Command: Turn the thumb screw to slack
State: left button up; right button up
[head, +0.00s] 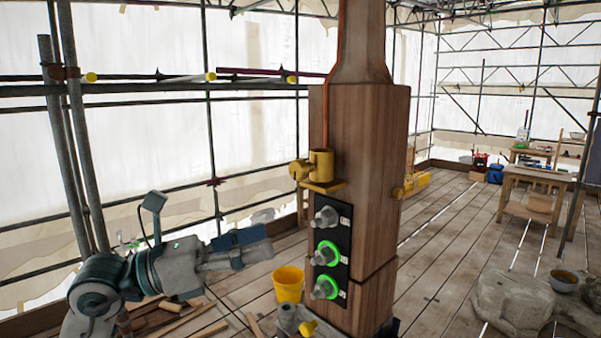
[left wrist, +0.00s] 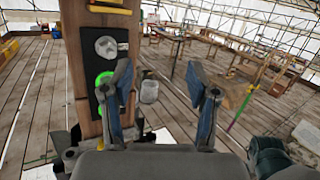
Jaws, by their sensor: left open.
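A wooden post (head: 362,145) carries a black panel (head: 345,230) with three grey knobs. The top knob (head: 326,217) has no lit ring; the middle knob (head: 327,253) and bottom knob (head: 326,287) have green rings. I cannot tell which is the thumb screw. My left gripper (head: 258,243) is open and empty, left of the panel. In the left wrist view its spread fingers (left wrist: 164,92) face the post, and the left finger partly covers the green ring.
A yellow bucket (head: 289,284) stands on the plank floor left of the post. Scaffold poles (head: 77,130) rise behind my left arm. A stone block (head: 510,298) with a bowl (head: 564,281) and a wooden workbench (head: 535,180) are at right. Floor between is mostly clear.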

pick_arm(q)
jog(key=s+a+r+n+t+y, duration=0.1)
jog(key=s+a+r+t+y, duration=0.45)
jog(key=a+r, duration=0.2)
jog(key=t+y+p, duration=0.1)
jog(key=p, duration=0.1)
send_near(294, 171)
jog(key=shift+t, duration=0.25)
jog(key=p+x, duration=0.2)
jog(key=x, duration=0.4)
jog(key=shift+w+d+f+p, duration=0.1)
jog(key=shift+w+p, duration=0.15)
jog(key=shift+p, duration=0.15)
jog(key=x, duration=0.3)
jog(key=shift+s+d+p, duration=0.1)
jog(key=shift+d+p, duration=0.1)
jog(key=shift+p, duration=0.2)
jog(key=shift+d+f, duration=0.1)
jog(key=shift+d, duration=0.3)
jog(key=shift+a, duration=0.4)
jog(key=c, duration=0.9)
grip_shut()
pick_arm(e)
jog(key=r, duration=0.2)
jog(key=a+r, duration=0.1)
jog(key=r, duration=0.2)
jog(key=shift+s+a+r, duration=0.1)
jog(key=shift+s+r, duration=0.05)
jog(key=shift+r, duration=0.15)
